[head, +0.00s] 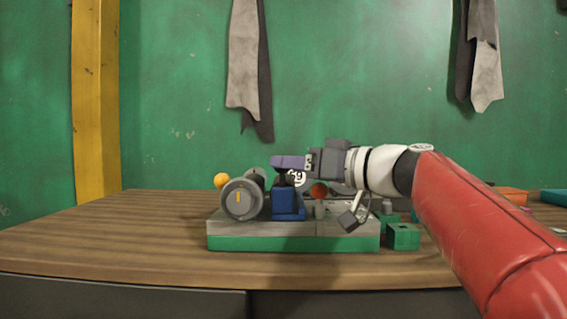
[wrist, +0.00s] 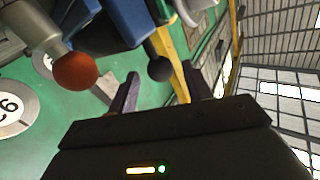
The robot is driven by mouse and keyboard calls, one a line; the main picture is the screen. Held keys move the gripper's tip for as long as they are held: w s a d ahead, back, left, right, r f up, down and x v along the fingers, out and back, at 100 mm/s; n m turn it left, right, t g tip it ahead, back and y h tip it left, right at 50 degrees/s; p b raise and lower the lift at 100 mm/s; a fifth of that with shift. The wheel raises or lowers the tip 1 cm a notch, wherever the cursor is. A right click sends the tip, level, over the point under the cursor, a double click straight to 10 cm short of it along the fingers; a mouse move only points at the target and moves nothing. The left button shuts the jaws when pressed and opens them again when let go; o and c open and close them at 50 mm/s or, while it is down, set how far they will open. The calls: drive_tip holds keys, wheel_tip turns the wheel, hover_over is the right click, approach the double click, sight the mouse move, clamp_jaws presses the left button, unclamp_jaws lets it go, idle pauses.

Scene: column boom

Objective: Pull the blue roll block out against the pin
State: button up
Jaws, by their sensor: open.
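The blue roll block (head: 288,205) stands on the grey-topped, green-sided base (head: 290,243), just right of a grey roller (head: 243,199). Its blue body also shows at the top of the wrist view (wrist: 127,22). My gripper (head: 275,162) comes in from the right and is level above the block, its purple fingers pointing left. In the wrist view the gripper (wrist: 160,72) is open, with a dark ball knob (wrist: 159,69) seen between the fingertips. I cannot tell whether the fingers touch it. An orange-red ball knob (head: 319,189), perhaps the pin's, stands right of the block.
A yellow-orange ball (head: 221,181) shows behind the roller at left. A green block (head: 402,237) sits right of the base. Orange (head: 510,196) and teal (head: 554,197) items lie far right. The table's left side (head: 120,235) is clear.

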drive_tip(key=shift+x, duration=1.45)
clamp_jaws()
